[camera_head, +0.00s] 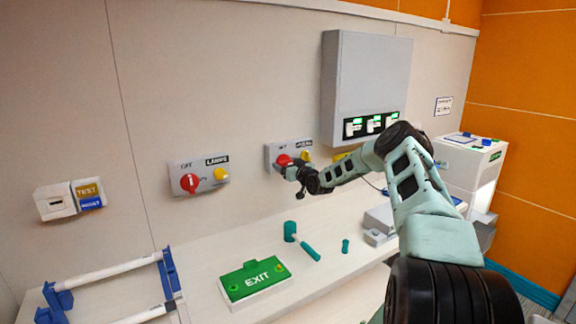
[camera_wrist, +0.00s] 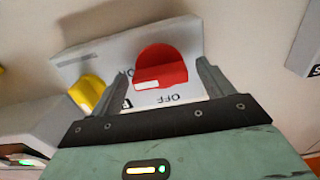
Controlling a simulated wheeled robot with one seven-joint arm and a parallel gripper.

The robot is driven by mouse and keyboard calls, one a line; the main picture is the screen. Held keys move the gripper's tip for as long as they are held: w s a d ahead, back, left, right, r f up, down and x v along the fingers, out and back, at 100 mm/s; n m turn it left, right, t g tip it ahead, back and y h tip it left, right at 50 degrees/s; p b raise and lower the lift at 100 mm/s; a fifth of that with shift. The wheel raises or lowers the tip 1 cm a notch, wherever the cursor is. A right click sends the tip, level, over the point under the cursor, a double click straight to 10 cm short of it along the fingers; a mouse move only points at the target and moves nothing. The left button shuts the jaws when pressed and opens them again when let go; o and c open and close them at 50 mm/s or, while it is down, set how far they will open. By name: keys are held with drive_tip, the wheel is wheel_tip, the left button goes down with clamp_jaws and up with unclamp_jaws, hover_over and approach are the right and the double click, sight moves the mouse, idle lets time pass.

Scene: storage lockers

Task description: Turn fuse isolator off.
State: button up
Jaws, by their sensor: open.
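A grey wall switch box (camera_head: 271,155) with a red rotary knob (camera_head: 283,160) and a yellow knob (camera_head: 305,156) is in front of my gripper (camera_head: 297,177). Its dark label is too small to read surely, so I cannot confirm it is the fuse isolator. In the wrist view the picture is upside down. The red knob (camera_wrist: 163,62) has a white mark and appears between the two fingers of my open gripper (camera_wrist: 160,80). I cannot tell whether they touch it. "OFF" is printed beside the knob. The left finger partly hides the label near the yellow knob (camera_wrist: 87,94).
A similar box labelled LAMPS (camera_head: 211,183) is left on the wall. A grey cabinet (camera_head: 365,80) with green-lit switches is above right.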

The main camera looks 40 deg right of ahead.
drive_tip(key=c, duration=1)
drive_tip(key=shift+f+b, duration=0.15)
drive_tip(key=shift+b, duration=0.45)
drive_tip(key=n+b, duration=1.7)
drive_tip(key=b, duration=1)
drive_tip(key=shift+n+b, duration=0.3)
drive_tip(key=shift+n, duration=0.1)
drive_tip(key=o, duration=1)
